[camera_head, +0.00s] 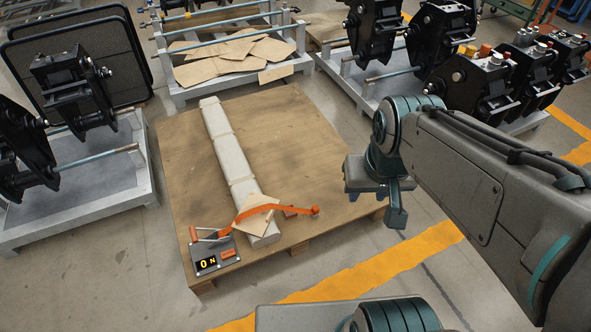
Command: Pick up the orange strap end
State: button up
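The orange strap (268,207) arches over a tan cardboard piece (254,212) at the near end of a long pale wrapped bundle (228,150). Its free end (315,211) sticks out to the right, past the bundle, over the wooden pallet top. A grey tool with orange handles and a lit display (210,252) sits left of the strap. My gripper (381,202) hangs right of the strap end, by the pallet's right edge, apart from the strap. Nothing shows in it. Its fingers are seen at an angle, so their opening is unclear.
The bundle lies on a brown wooden pallet (180,160) with bare top on both sides. Metal racks with black couplers (75,85) stand left and at the upper right (450,75). A rack of cardboard sheets (230,55) stands behind. Yellow floor lines (380,268) run in front.

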aim_at(315, 209)
jog(key=z, duration=0.15)
jog(key=i, duration=0.95)
jog(key=z, duration=0.8)
